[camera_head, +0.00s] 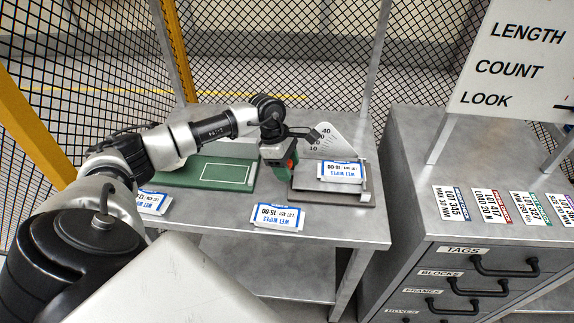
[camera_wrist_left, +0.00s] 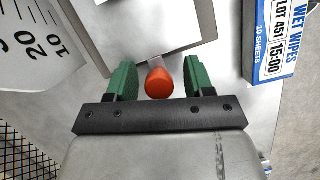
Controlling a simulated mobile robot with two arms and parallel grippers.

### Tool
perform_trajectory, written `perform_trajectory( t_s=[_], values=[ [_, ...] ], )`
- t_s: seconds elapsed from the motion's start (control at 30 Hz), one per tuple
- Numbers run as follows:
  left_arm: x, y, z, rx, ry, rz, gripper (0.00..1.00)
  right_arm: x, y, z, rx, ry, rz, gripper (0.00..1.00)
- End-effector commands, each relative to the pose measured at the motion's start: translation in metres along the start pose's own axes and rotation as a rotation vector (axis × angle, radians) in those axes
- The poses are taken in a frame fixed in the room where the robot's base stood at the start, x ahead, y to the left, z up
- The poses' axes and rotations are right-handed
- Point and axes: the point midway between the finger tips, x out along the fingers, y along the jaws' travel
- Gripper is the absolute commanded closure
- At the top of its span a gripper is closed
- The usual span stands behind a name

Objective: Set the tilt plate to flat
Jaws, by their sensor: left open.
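The tilt plate (camera_head: 308,178) is a grey plate on a base at the right of the bench, with a white angle scale (camera_head: 338,142) behind it. A wet wipes pack (camera_head: 341,171) lies on the plate. I cannot tell the plate's exact angle. My left gripper (camera_head: 287,164) is at the plate's left side. In the left wrist view the open green fingers (camera_wrist_left: 154,82) stand on either side of an orange knob (camera_wrist_left: 159,84), with gaps on both sides. The plate's edge (camera_wrist_left: 185,47) is just beyond the knob. My right gripper is out of view.
A green board (camera_head: 215,174) lies left of the plate. Wet wipes packs (camera_head: 277,217) and (camera_head: 153,202) lie along the bench's front edge. A drawer cabinet (camera_head: 470,250) with lot cards stands at the right. Black mesh fencing (camera_head: 270,50) closes off the back.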

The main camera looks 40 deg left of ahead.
Motion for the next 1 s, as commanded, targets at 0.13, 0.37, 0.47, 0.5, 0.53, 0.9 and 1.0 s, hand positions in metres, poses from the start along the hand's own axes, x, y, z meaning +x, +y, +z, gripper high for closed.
perform_trajectory(
  t_s=[0.13, 0.37, 0.47, 0.5, 0.53, 0.9, 1.0],
  values=[
    [-0.009, 0.001, 0.000, 0.001, -0.002, 0.004, 0.48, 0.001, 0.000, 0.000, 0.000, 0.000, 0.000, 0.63],
    [-0.051, 0.001, -0.001, 0.000, 0.000, 0.006, 0.48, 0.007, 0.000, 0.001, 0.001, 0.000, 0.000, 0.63],
    [-0.071, 0.001, -0.001, 0.000, 0.001, 0.004, 0.48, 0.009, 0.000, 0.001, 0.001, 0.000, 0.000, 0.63],
    [-0.079, 0.001, -0.001, 0.000, 0.000, 0.004, 0.48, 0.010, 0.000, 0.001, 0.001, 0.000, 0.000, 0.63],
    [-0.084, 0.001, -0.001, 0.000, 0.000, 0.004, 0.48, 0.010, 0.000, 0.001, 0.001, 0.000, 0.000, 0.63],
    [-0.108, 0.000, 0.000, -0.001, 0.000, -0.002, 0.48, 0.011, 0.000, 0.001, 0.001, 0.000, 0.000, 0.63],
    [-0.108, 0.000, 0.000, -0.001, 0.000, -0.001, 0.48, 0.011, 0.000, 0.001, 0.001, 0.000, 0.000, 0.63]
  ],
)
